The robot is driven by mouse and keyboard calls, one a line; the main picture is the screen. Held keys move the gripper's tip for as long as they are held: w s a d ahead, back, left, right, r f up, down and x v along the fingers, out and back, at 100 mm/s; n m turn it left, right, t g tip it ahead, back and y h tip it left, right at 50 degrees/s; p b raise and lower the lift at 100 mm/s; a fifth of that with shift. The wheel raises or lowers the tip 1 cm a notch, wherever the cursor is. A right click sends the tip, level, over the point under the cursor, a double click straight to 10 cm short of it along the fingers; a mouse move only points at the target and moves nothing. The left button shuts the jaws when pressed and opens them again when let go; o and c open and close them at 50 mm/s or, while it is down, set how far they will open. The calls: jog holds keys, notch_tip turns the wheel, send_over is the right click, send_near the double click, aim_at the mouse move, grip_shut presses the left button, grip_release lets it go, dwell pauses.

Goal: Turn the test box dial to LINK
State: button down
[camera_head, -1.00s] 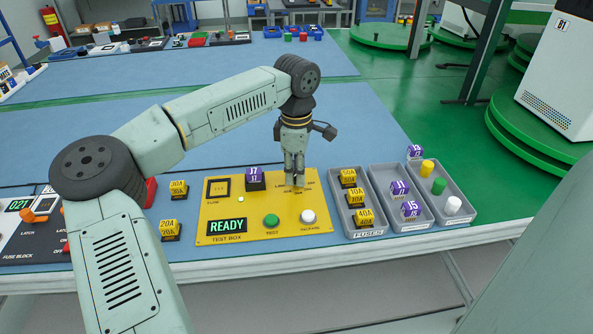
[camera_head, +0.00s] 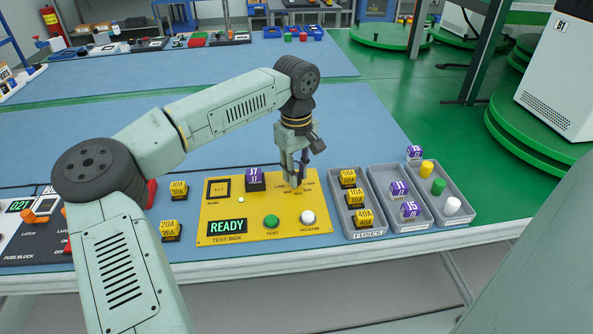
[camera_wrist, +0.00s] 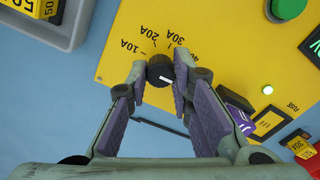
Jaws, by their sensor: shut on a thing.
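The test box (camera_head: 250,213) is a yellow panel with a READY display. Its black dial (camera_wrist: 160,70) sits between the two fingers of my gripper (camera_wrist: 160,72), which is shut on it. In the head view my gripper (camera_head: 298,184) reaches down onto the panel's upper right and hides the dial. In the wrist view the white mark on the dial points down and slightly right, away from the 10A, 20A and 30A labels (camera_wrist: 163,42). The 40A label is partly covered by a finger. The LINK label is not legible in the wrist view.
A purple fuse block (camera_head: 255,178) stands on the panel left of my gripper. A green TEST button (camera_head: 271,221) and white RELEASE button (camera_head: 308,217) are in front. Grey trays (camera_head: 366,233) stand at the right. Yellow fuses (camera_head: 170,231) lie left. The mat behind is clear.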

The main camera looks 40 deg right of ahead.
jog(key=shift+m, duration=0.3)
jog(key=c, duration=1.4)
grip_release()
jog(key=shift+r, duration=0.1)
notch_tip(320, 180, up, 12)
jog(key=shift+f, duration=0.1)
